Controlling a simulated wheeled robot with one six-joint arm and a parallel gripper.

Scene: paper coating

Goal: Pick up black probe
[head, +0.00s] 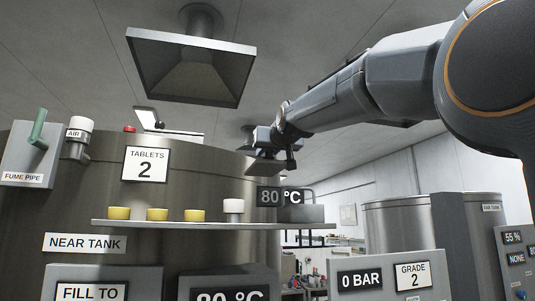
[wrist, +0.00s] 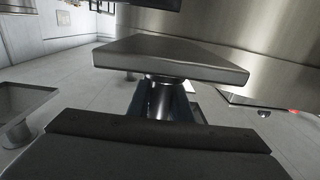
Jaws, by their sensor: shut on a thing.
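My gripper (head: 266,160) is raised in the head view, above the right part of the shelf and in front of the large steel tank. In the wrist view my gripper (wrist: 162,98) has its two broad grey jaws closed on a dark, shiny, cylindrical thing, which I take to be the black probe (wrist: 160,101). Only its short middle part shows between the jaws; the rest is hidden. In the head view I cannot clearly make out the probe at the jaws.
The shelf (head: 160,224) holds several yellow tablets (head: 157,214), a white-capped piece (head: 234,207) and a dark box (head: 300,213) by the 80 °C display (head: 280,197). A fume hood (head: 190,66) hangs overhead. Another tank (head: 395,225) stands right.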

